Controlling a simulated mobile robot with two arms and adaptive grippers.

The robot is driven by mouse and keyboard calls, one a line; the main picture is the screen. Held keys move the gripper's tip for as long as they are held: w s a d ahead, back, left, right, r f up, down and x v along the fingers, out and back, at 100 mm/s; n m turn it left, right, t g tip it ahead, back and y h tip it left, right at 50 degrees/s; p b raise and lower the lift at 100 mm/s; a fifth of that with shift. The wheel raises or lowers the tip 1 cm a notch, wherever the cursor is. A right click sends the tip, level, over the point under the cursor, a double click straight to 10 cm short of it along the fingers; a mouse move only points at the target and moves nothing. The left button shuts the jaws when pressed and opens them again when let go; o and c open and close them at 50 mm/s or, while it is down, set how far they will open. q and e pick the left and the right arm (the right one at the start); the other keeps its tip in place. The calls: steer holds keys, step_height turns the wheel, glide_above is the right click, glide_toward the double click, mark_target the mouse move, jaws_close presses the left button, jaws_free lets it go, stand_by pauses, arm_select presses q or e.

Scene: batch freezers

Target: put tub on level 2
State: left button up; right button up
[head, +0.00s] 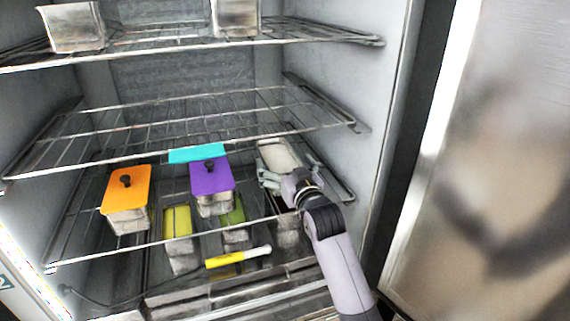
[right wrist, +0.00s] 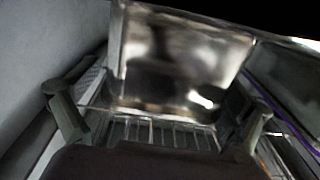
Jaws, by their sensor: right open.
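A metal tub (head: 280,153) with pale contents and no visible lid is at the right of the lower wire shelf, beside the freezer's right wall. My right gripper (head: 289,178) is at its near end. In the right wrist view the tub's shiny wall (right wrist: 180,65) lies ahead, between the two spread fingers of my right gripper (right wrist: 157,118). The jaws are open; I cannot tell whether a finger touches the tub. The middle wire shelf (head: 200,128) above is empty. My left gripper is not in view.
The lower shelf also holds tubs with orange (head: 126,186), purple (head: 212,176) and teal (head: 197,154) lids. Metal tubs (head: 75,27) stand on the top shelf. Below are more tubs and a yellow-and-white stick (head: 238,257). The open door (head: 490,150) is at right.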

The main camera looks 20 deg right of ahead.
steer(key=shift+s+r, duration=0.1)
steer(key=s+b, duration=0.3)
steer(key=s, duration=0.9)
steer(key=shift+d, duration=0.35)
steer(key=shift+w, duration=0.1)
